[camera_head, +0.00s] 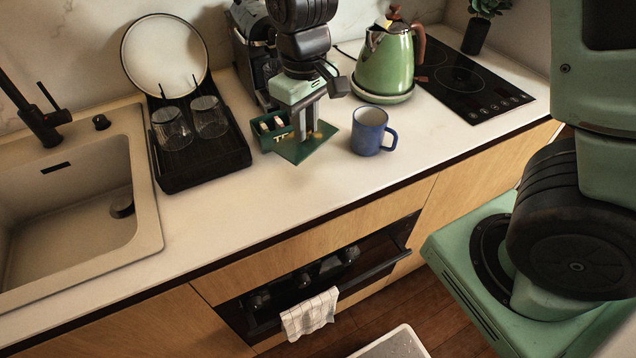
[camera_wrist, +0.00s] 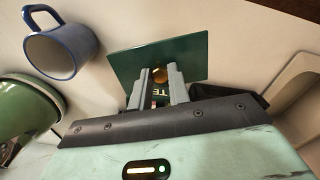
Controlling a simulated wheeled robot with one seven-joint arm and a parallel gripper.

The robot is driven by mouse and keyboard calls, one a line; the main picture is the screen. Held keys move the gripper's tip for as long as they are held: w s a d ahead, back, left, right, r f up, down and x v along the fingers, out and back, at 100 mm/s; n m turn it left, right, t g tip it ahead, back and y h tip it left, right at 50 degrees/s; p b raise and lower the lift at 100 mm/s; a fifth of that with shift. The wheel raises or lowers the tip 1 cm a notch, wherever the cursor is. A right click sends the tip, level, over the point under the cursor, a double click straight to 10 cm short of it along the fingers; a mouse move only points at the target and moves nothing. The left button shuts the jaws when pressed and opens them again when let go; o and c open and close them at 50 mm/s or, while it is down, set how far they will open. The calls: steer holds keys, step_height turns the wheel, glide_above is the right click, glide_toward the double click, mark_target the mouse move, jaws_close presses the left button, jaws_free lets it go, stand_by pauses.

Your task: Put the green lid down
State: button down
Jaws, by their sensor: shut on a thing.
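The green lid (camera_head: 291,153) is a flat dark green square plate with a small brass knob. My gripper (camera_head: 307,132) is shut on it by the knob, just in front of the tea box. The lid also shows in the wrist view (camera_wrist: 192,53), with my gripper's two grey fingers (camera_wrist: 158,78) on either side of the brass knob. The lid looks low over the counter; I cannot tell whether it touches. The open green tea box (camera_head: 266,134) holds packets and stands behind and left of the lid, partly hidden by it.
A blue mug (camera_head: 369,131) stands close to the right of the lid. A green kettle (camera_head: 386,62) is behind the mug. A black dish rack (camera_head: 203,165) with glasses stands to the left. The white counter (camera_head: 290,200) in front of the lid is clear up to its front edge.

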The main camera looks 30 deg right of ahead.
step_height(320, 180, down, 9)
steer(key=shift+f+p, duration=0.2)
steer(key=shift+p, duration=0.25)
steer(key=shift+f, duration=0.2)
steer(key=c, duration=1.3)
jaws_free()
steer(key=shift+r, duration=0.1)
step_height(320, 180, up, 12)
steer(key=shift+b, duration=0.3)
steer(key=s+a+r+n, duration=0.1)
steer(key=s+a, duration=0.1)
steer(key=s, duration=0.4)
steer(key=s+a+r+n, duration=0.1)
steer(key=s+a, duration=0.1)
steer(key=s, duration=0.5)
steer(key=s+a+r+n, duration=0.1)
steer(key=s+a, duration=0.1)
steer(key=s, duration=0.5)
steer(key=shift+a+y, duration=0.15)
steer(key=shift+y, duration=0.15)
